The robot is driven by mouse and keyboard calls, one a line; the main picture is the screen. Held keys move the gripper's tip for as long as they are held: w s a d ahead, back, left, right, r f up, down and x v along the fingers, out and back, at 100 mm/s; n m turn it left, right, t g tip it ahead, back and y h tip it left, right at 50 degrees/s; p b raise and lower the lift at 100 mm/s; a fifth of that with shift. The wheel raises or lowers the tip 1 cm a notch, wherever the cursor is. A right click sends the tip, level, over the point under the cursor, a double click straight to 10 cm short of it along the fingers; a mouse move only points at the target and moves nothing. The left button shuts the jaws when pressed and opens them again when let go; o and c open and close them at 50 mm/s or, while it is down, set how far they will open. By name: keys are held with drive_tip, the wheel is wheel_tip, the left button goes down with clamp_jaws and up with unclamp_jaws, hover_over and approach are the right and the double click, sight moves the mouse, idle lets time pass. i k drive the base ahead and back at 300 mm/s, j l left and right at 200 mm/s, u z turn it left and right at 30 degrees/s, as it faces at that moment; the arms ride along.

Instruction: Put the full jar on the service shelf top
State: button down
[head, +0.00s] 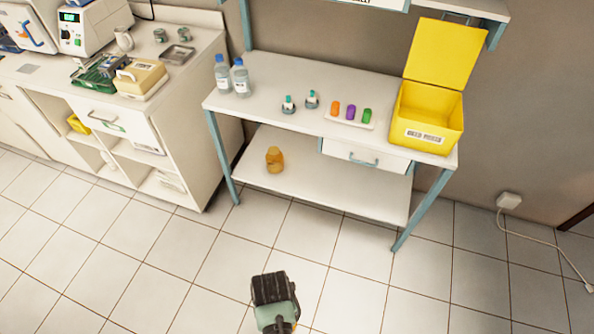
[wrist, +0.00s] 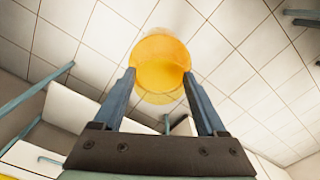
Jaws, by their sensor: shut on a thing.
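The jar (wrist: 161,68) shows in the wrist view, see-through with orange-yellow contents and a clearer part toward the top of the picture. My gripper (wrist: 159,75) is shut on it, one blue-grey finger on each side. In the head view, a dark and green part of my arm shows at the bottom middle, in front of the bench; the jar is not clearly seen there. A raised shelf (head: 470,7) is cut off at the top edge. Which surface is the service shelf top I cannot tell for sure.
The blue-legged bench (head: 290,103) holds bottles, small items on a tray and an open yellow bin (head: 428,118). An orange-brown object (head: 275,159) sits on its lower shelf (head: 335,184). A counter (head: 190,68) with equipment stands left. Tiled floor before the bench is clear.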

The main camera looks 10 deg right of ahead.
sight(269, 99)
drive_tip(key=i, duration=1.15)
drive_tip(key=i+z, duration=0.2)
drive_tip(key=i, duration=0.2)
drive_tip(key=i+j+z, duration=0.2)
drive_tip(key=i, duration=0.2)
